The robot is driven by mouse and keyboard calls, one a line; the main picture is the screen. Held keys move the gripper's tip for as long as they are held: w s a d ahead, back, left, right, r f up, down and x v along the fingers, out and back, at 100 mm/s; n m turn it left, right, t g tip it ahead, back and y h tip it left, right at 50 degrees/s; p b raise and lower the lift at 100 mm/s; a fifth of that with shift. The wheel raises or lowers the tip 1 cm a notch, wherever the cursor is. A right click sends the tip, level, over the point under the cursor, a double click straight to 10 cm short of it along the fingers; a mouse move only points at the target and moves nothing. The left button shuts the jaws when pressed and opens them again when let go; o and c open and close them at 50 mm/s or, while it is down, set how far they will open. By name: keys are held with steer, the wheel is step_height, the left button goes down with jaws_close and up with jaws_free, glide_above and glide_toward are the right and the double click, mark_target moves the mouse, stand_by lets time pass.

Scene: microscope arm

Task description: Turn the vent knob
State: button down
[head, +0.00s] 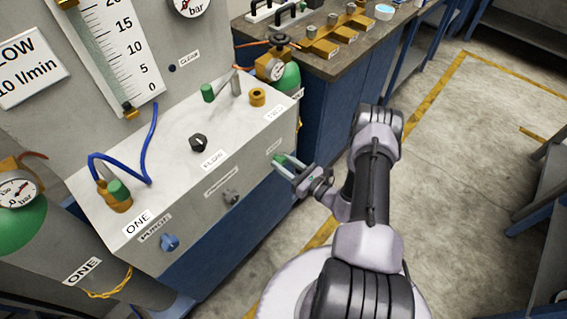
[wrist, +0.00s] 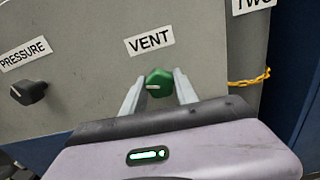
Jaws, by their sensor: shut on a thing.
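The green vent knob (wrist: 158,84) sits on the grey front panel below the VENT label (wrist: 149,40) in the wrist view. A white pointer line shows on its face, lying roughly level and toward the left. My gripper (wrist: 160,92) is shut on the knob, with one finger on each side of it. In the head view my gripper (head: 283,165) reaches the right end of the panel front, where the knob is mostly hidden by the fingers.
The black pressure knob (wrist: 28,91) is left of the vent knob. A blue purge knob (head: 169,242) sits farther left on the panel. A yellow chain (wrist: 249,79) hangs at the right. The box top carries a black flow knob (head: 198,143) and blue hose (head: 150,150).

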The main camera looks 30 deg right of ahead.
steer(key=m, duration=0.7)
steer(key=shift+f+b, duration=0.1)
steer(key=shift+b, duration=0.25)
steer(key=m, duration=0.3)
steer(key=shift+m, duration=2.3)
steer(key=c, duration=0.9)
jaws_free()
steer(key=shift+c, duration=0.2)
